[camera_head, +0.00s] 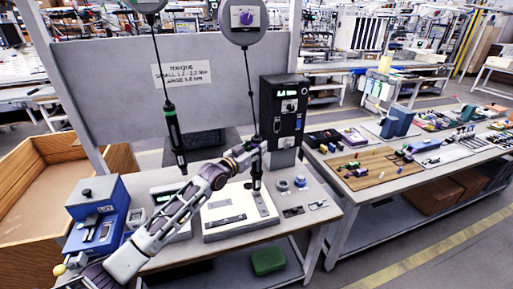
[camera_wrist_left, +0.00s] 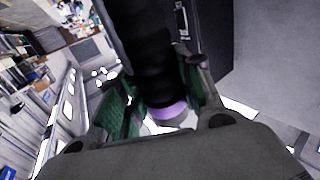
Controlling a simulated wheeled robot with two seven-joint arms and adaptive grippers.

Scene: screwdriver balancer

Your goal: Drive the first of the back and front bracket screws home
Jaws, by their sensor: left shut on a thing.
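My left gripper (camera_head: 250,152) is shut on a black hanging screwdriver (camera_head: 256,175). In the left wrist view, the black ribbed screwdriver body (camera_wrist_left: 150,60) with a purple ring sits between the green-padded fingers of the gripper (camera_wrist_left: 155,105). The screwdriver hangs upright over the right part of a white fixture (camera_head: 215,208). A dark bracket plate (camera_head: 263,206) lies under its lower end, and a long dark plate (camera_head: 225,221) lies at the fixture's front. I cannot tell whether the bit touches a screw; the screws are too small to make out. My right gripper is not in view.
A second, green-banded screwdriver (camera_head: 174,135) hangs to the left. A black display unit (camera_head: 284,110) stands behind right. A blue device (camera_head: 95,215) stands at the left, and small parts (camera_head: 292,211) lie right of the fixture. A grey panel (camera_head: 200,80) closes the back.

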